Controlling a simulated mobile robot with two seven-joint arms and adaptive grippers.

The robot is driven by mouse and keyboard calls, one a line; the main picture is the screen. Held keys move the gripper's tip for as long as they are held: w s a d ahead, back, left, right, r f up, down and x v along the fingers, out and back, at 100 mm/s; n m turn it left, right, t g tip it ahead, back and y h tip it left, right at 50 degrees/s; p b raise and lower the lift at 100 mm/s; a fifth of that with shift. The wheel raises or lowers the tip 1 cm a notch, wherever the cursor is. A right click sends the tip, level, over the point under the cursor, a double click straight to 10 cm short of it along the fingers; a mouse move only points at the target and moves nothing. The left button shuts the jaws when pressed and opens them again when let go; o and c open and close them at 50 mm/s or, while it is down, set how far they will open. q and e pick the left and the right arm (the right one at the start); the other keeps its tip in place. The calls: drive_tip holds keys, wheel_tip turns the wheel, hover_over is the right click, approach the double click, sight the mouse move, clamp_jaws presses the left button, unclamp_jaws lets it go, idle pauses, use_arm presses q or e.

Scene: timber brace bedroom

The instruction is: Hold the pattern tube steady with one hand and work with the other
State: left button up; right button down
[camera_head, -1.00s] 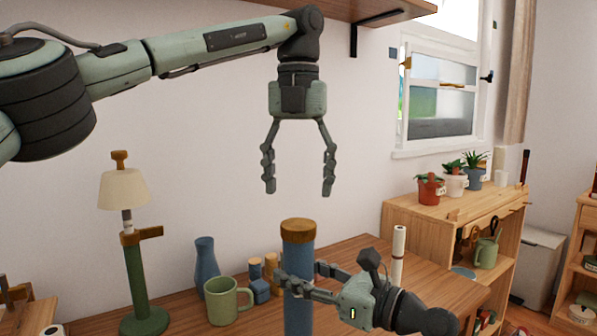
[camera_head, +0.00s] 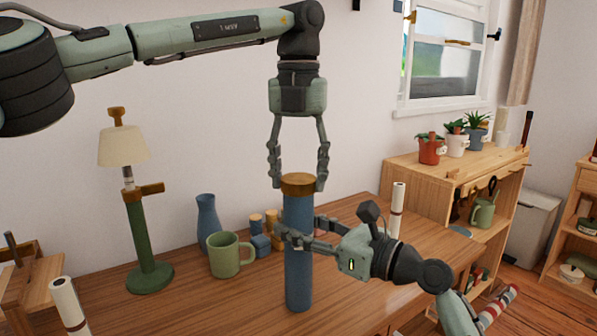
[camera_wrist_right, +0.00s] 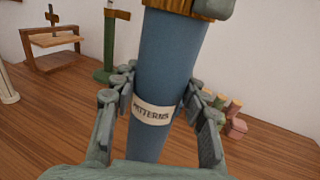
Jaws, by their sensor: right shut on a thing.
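The pattern tube (camera_head: 298,262) is blue with a brown cap (camera_head: 298,183) and stands upright on the wooden table (camera_head: 220,300). In the right wrist view the tube (camera_wrist_right: 168,60) carries a white "PATTERNS" label (camera_wrist_right: 153,112). My right gripper (camera_head: 300,236) is shut on the tube's body, fingers on either side, below the cap. My left gripper (camera_head: 298,186) points down from above, its fingers open on either side of the cap. One grey fingertip shows beside the cap in the right wrist view; contact there is not clear.
A green mug (camera_head: 226,258), a blue vase (camera_head: 207,222) and small spools (camera_head: 262,243) stand left of the tube. A green lamp (camera_head: 142,230) stands farther left. A white roll (camera_head: 397,208) stands behind my right gripper.

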use_arm(q)
drive_tip(key=c, duration=0.6)
drive_tip(key=m, duration=0.5)
drive_tip(key=shift+c, duration=0.2)
drive_tip(key=o, duration=1.3)
drive_tip(key=shift+c, duration=0.2)
drive_tip(key=shift+r, duration=2.25)
drive_tip(key=shift+c, duration=0.4)
wheel_tip(320, 180, up, 4)
drive_tip(key=shift+f, duration=0.25)
